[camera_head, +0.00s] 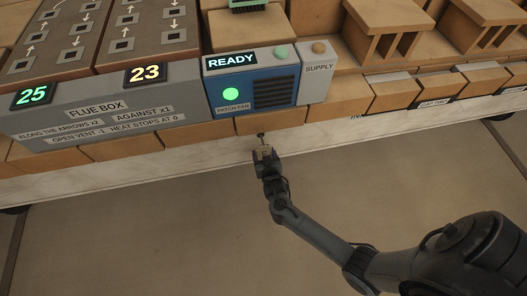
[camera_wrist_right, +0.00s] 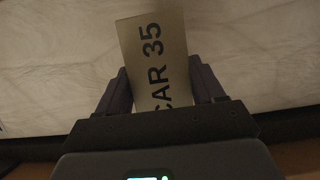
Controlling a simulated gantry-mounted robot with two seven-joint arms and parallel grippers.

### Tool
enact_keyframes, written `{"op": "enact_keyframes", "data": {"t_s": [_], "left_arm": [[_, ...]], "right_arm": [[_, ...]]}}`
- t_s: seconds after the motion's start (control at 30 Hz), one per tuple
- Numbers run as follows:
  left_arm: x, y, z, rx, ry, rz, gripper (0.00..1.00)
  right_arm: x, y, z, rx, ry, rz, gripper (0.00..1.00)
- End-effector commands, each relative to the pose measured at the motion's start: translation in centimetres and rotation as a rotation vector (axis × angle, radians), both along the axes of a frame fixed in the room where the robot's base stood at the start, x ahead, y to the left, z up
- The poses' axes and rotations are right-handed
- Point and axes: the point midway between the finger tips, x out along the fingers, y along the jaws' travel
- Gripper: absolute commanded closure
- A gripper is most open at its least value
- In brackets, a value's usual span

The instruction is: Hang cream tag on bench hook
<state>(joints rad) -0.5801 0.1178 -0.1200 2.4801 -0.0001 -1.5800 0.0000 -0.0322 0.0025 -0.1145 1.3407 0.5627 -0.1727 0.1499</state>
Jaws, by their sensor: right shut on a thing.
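The cream tag (camera_wrist_right: 157,60) is between the fingers of my right gripper (camera_wrist_right: 162,90) in the right wrist view. It reads "CAR 35", with its lower part hidden by the gripper body. In the head view my right gripper (camera_head: 265,156) is at the pale front edge of the bench, shut on the tag. A small dark hook (camera_head: 261,136) sticks out of the bench front just above the gripper. I cannot tell whether the tag touches the hook. My left gripper is not in view.
The bench front (camera_head: 160,163) is a pale strip below a row of tan bricks (camera_head: 270,120). A blue "PATCH FAN" box (camera_head: 228,97) with a "READY" display stands above the hook. The grey flue box (camera_head: 95,110) is to its left. The floor (camera_head: 130,240) is clear.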

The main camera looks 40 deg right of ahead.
Motion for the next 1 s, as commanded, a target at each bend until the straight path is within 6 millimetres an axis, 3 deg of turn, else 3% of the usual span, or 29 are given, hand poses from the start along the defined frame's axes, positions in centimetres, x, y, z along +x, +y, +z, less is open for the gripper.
{"op": "enact_keyframes", "data": {"t_s": [1.0], "left_arm": [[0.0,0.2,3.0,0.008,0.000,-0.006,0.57]], "right_arm": [[-3.6,1.9,0.5,0.000,0.001,-0.001,0.63]]}}
